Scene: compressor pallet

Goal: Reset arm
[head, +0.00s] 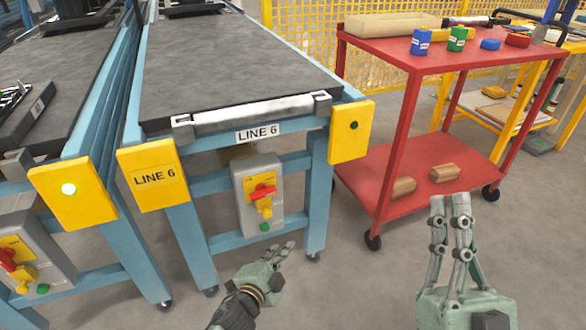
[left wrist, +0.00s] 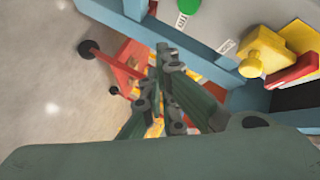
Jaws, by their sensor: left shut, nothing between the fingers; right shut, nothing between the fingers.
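My left gripper (head: 286,248) is low in front of the LINE 6 conveyor, below its switch box, and its fingers are closed with nothing between them. In the left wrist view its fingers (left wrist: 163,60) come together in the middle of the picture, in front of blue frame parts. My right gripper (head: 451,200) stands upright at the lower right of the head view, its fingers together and empty. It appears in front of the red cart's lower shelf. Neither gripper is seen touching anything.
The LINE 6 conveyor (head: 230,75) has a blue frame and a grey switch box (head: 246,200) with a red and yellow switch. Floor between conveyor and cart is clear.

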